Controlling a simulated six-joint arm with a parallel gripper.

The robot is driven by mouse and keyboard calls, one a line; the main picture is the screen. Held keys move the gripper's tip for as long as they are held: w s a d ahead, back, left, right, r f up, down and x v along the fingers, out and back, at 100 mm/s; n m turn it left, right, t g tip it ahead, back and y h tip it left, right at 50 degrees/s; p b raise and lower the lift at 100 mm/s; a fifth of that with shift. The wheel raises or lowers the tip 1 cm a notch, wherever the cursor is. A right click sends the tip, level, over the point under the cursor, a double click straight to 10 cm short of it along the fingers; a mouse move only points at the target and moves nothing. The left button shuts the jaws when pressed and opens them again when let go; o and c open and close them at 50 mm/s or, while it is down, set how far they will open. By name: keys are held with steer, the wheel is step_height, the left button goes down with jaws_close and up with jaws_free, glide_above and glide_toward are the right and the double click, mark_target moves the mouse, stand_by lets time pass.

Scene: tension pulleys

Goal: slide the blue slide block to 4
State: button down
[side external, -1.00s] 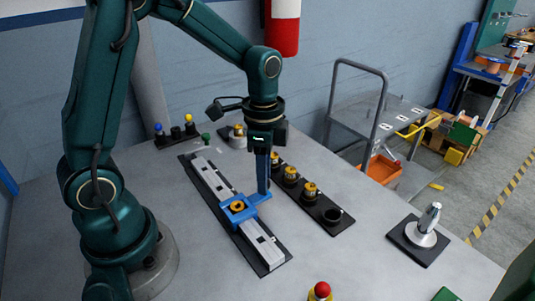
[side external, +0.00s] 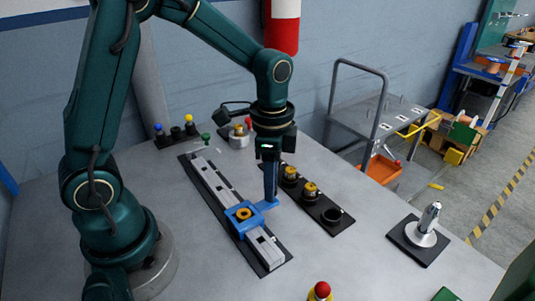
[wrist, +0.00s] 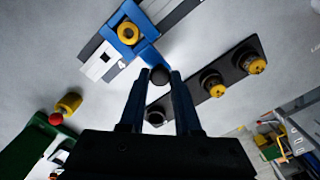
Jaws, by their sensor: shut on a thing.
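The blue slide block (side external: 243,215) sits on the light grey rail (side external: 211,182), past the rail's middle toward its near end. A yellow-orange ring is on top of the block, and a blue arm with a dark round knob sticks out from its right side. My gripper (side external: 270,203) points down and is shut on that knob (wrist: 160,75). In the wrist view the two fingers (wrist: 158,88) stand either side of the knob, and the block (wrist: 127,38) lies beyond them. A printed 4 (wrist: 121,66) shows on the rail close to the block.
A black holder (side external: 320,205) with yellow-topped pulleys and an empty-looking cup stands right of the rail. A red-topped button (side external: 320,291) is at the front. A silver part on a dark plate (side external: 420,238) is at the right. The near rail end is clear.

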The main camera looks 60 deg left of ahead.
steer(key=d, duration=0.6)
steer(key=shift+d, duration=0.15)
steer(key=c, duration=0.6)
jaws_free()
step_height(320, 180, up, 5)
steer(key=shift+r, duration=0.1)
